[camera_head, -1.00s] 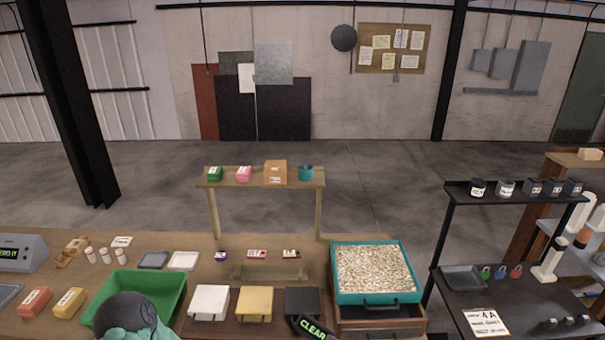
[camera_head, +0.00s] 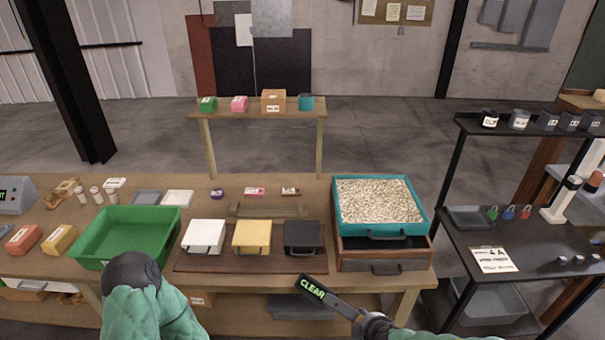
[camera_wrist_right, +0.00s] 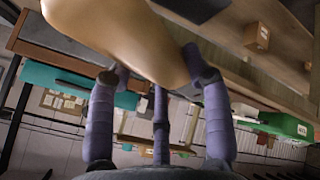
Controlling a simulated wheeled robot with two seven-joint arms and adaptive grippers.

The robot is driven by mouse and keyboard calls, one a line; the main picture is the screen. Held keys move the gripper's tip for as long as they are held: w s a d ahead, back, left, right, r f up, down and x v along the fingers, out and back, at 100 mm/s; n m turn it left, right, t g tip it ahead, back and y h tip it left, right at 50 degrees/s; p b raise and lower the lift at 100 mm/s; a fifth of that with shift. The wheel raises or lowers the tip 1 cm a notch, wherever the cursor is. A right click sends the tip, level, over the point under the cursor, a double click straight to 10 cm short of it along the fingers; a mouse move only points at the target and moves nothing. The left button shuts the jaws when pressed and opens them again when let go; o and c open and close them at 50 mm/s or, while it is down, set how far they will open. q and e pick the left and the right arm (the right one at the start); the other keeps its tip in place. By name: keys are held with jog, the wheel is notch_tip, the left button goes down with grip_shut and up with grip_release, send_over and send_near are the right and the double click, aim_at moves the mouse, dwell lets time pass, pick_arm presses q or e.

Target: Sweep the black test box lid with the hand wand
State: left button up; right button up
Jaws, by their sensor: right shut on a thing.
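The black test box (camera_head: 303,236) stands on a brown mat (camera_head: 220,263), to the right of a yellow box (camera_head: 252,237) and a white box (camera_head: 204,236). My right gripper (camera_head: 372,324) is shut on the handle of the dark hand wand (camera_head: 326,296), whose screen reads CLEAR in green. The wand is in front of the black box and apart from it in the picture. In the right wrist view, my fingers (camera_wrist_right: 155,95) close around a pale, rounded piece that fills the top. My left arm enters at the bottom left; its gripper does not show.
A green tray (camera_head: 126,236) stands left of the boxes. A teal-rimmed tray of pale pellets (camera_head: 427,217) sits on a drawer unit (camera_head: 385,255) to their right. A raised wooden shelf (camera_head: 258,114) stands behind. A black rack (camera_head: 505,262) stands at the right.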

jog(key=shift+w+f+b, duration=0.1)
jog(key=shift+f+b, duration=1.75)
jog(key=shift+f, duration=0.55)
jog(key=shift+r, duration=0.1)
